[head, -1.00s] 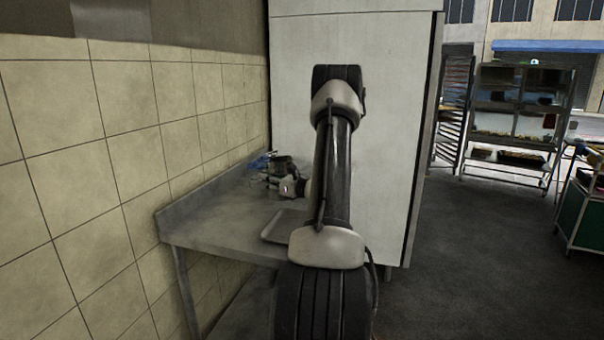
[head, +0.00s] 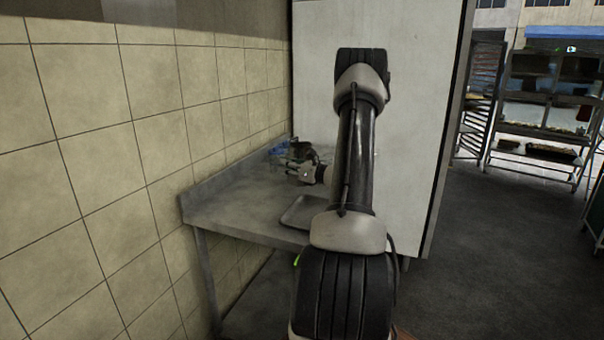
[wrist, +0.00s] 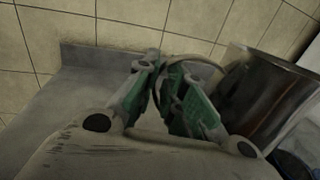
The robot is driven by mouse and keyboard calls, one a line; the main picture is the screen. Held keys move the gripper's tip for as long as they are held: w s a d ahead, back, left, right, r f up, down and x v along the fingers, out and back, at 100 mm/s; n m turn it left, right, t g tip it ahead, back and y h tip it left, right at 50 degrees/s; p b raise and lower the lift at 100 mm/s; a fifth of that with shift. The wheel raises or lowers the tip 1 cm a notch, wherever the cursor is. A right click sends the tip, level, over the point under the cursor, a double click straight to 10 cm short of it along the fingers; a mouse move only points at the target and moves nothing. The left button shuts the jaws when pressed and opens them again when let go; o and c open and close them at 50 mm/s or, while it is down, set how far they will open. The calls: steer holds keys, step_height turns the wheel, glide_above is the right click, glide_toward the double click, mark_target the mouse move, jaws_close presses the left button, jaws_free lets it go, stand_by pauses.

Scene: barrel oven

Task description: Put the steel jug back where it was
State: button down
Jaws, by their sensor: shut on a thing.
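The steel jug (wrist: 262,92) shows large at the right of the wrist view, with its curved handle (wrist: 208,63) toward the fingers. My gripper (wrist: 172,88) is shut on the handle, its green-padded fingers close together around it. In the head view my gripper (head: 293,169) is over the back part of the steel table (head: 240,203). The jug (head: 302,150) is small and dark there, just behind the fingers and partly hidden. I cannot tell whether its base touches the table.
A blue item (head: 278,148) is beside the jug near the tiled wall (head: 150,110). A shallow tray (head: 298,212) lies on the table, partly behind my arm. A tall white cabinet (head: 415,120) closes off the back. The floor at the right is clear before the racks (head: 545,95).

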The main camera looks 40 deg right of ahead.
steer(key=w+a+r+n+g+y, duration=0.1)
steer(key=a+r+n+y, duration=0.15)
steer(key=a, duration=0.55)
steer(key=w+a+r+n+g+y, duration=0.1)
steer(key=a+r, duration=0.3)
steer(key=a, duration=0.3)
step_height(320, 180, down, 11)
steer(key=a, duration=0.1)
steer(key=shift+s+y, duration=0.35)
steer(key=shift+m, duration=0.35)
steer(key=c, duration=1.5)
jaws_free()
